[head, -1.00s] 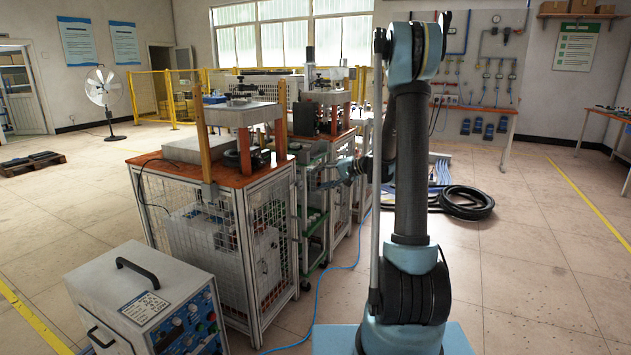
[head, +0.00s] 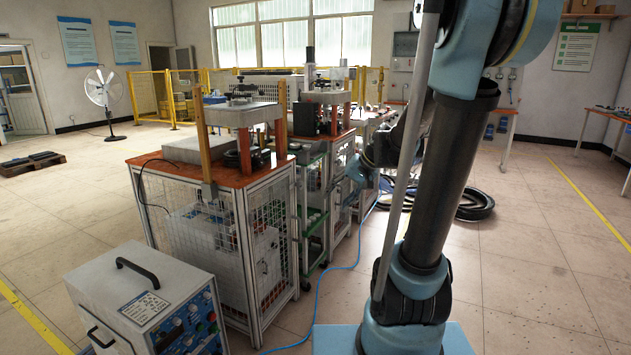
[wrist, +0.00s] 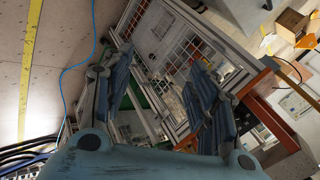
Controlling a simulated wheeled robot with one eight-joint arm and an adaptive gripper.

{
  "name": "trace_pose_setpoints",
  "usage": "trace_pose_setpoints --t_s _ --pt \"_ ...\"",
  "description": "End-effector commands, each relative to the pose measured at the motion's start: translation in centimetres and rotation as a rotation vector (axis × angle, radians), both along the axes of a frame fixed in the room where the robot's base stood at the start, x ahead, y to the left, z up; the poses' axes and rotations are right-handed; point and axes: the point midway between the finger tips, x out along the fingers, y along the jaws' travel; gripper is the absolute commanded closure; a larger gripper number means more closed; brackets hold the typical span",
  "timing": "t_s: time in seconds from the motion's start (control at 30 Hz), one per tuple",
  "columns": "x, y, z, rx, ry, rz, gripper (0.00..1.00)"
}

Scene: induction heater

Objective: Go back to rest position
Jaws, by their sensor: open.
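My gripper (wrist: 155,100) shows in the wrist view with its two blue fingers spread apart and nothing between them. Beyond the fingers, a wire-mesh-sided frame (wrist: 165,45) appears tilted in the view. In the head view my arm (head: 435,190) leans to the right, and its end is partly hidden behind the dark link and a grey rod.
A mesh-sided bench with an orange top (head: 215,178) stands left of my arm. A grey control box (head: 148,305) with a black handle stands at the front left. A blue cable (head: 335,268) crosses the floor, and black hoses (head: 475,203) lie behind my arm. Floor at right is clear.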

Motion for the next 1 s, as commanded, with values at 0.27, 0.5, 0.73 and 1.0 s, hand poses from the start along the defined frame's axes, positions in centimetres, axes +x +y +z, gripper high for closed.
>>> trace_pose_setpoints --t_s 0.27,0.5,0.73,1.0 --pt "-7.1 -2.5 -1.4 -0.156 0.018 0.022 0.47" --pt "-12.8 -5.1 -3.2 -0.290 0.033 0.039 0.47" --pt "-17.7 -7.8 -5.3 -0.419 0.047 0.052 0.47" --pt "-21.9 -10.5 -7.7 -0.544 0.063 0.064 0.47"
